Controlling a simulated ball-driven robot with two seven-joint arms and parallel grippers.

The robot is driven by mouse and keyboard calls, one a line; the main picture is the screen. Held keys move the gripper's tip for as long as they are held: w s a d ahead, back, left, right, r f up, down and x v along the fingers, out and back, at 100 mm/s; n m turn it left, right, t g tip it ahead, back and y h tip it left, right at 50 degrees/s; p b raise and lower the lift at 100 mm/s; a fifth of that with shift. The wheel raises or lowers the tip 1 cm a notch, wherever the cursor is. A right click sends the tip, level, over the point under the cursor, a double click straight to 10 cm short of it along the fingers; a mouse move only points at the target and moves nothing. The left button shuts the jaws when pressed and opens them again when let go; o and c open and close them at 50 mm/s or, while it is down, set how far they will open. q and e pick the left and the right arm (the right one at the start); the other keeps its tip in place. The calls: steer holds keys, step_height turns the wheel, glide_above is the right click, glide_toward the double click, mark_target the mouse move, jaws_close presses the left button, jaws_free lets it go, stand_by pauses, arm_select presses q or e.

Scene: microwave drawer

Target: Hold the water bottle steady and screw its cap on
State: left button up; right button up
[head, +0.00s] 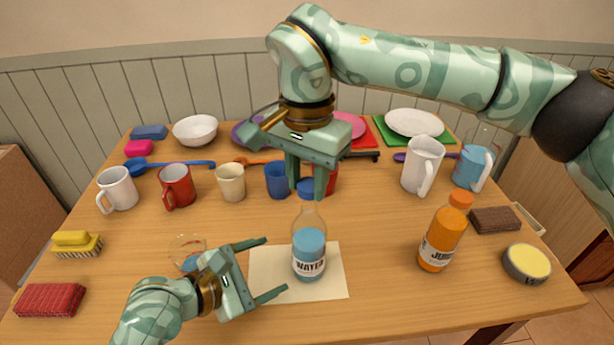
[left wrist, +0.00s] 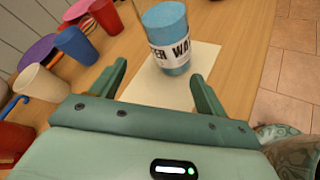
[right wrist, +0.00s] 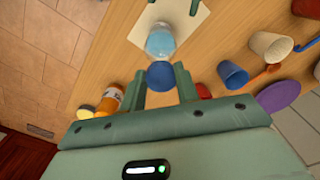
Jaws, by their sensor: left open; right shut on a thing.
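The water bottle (head: 310,256), clear with blue water and a WATER label, stands upright on a cream mat (head: 333,290). It also shows in the left wrist view (left wrist: 168,40) and the right wrist view (right wrist: 160,40). The blue cap (head: 306,187) is between the fingers of my right gripper (head: 306,190), above the bottle's neck; whether it touches the neck I cannot tell. The cap also shows in the right wrist view (right wrist: 160,75). My left gripper (head: 277,268) is open beside the bottle, its fingers pointing toward it from the left, with nothing between them.
An orange juice bottle (head: 443,235) stands to the right. A clear glass (head: 188,250) stands close behind my left gripper.

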mark_target(296, 268)
arm_select(q)
steer(key=n, duration=0.1)
steer(key=s+f+n, duration=0.1)
steer(key=n, duration=0.1)
steer(key=s+f+n+h, duration=0.1)
steer(key=shift+n, duration=0.4)
steer(key=shift+w+f+n, duration=0.1)
steer(key=shift+n, duration=0.3)
steer(key=x, duration=0.9)
steer(key=shift+w+d, duration=0.2)
steer(key=shift+d, duration=0.1)
steer(key=shift+c, duration=0.3)
steer(key=c, duration=0.5)
steer(key=shift+c, duration=0.2)
